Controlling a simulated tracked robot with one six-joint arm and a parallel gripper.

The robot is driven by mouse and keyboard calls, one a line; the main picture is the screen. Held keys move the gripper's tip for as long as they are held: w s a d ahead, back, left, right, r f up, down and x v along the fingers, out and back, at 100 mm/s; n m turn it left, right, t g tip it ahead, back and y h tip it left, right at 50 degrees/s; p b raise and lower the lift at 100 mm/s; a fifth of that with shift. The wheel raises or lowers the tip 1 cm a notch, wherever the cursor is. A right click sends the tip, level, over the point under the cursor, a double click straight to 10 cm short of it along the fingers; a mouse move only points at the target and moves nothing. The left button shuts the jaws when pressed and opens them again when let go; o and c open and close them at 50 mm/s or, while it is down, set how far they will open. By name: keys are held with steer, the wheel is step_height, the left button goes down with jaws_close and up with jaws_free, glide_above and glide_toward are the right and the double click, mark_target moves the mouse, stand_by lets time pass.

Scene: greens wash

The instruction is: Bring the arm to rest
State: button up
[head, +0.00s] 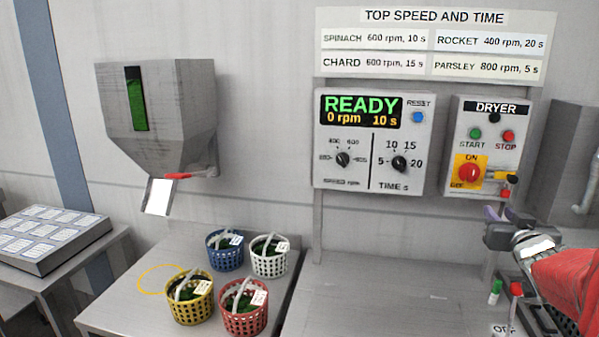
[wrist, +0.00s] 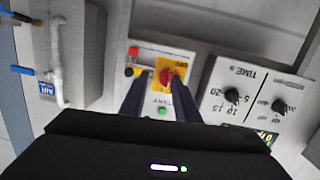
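My gripper (head: 494,214) is at the right in the head view, just below the dryer panel (head: 456,148). Its two dark fingers also show in the wrist view (wrist: 160,96), set apart with nothing held between them. The panel's green start button (wrist: 162,111) shows in the gap between them. The red rotary switch (wrist: 171,76) lies beyond the fingertips; whether they touch anything cannot be told. My red-sleeved arm reaches in from the right edge.
The control box (head: 371,143) reads READY, 0 rpm, 10 s. Blue, white, yellow and red baskets (head: 242,318) of greens stand on the left bench, below a grey hopper (head: 170,100). The middle bench (head: 385,300) is clear.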

steer(key=s+d+f+m+g+h, duration=0.1)
steer(key=s+d+f+g, duration=0.1)
steer(key=s+f+g, duration=0.4)
steer(key=s+a+f+g, duration=0.2)
steer(key=s+a+f, duration=0.4)
steer(key=f, duration=0.1)
steer(key=s+a+n+y, duration=0.1)
steer(key=s+a, duration=0.4)
steer(key=a, duration=0.5)
steer(key=s+a+n+g+y, duration=0.1)
steer(key=s+a+n+y, duration=0.1)
steer(key=s+a, duration=0.4)
steer(key=s+a+n+g+y, duration=0.1)
steer(key=s+a+y, duration=0.2)
steer(key=a, duration=1.1)
steer(key=shift+s+a+f+y, duration=0.15)
steer(key=shift+s+f+y, duration=0.25)
steer(key=shift+s, duration=0.85)
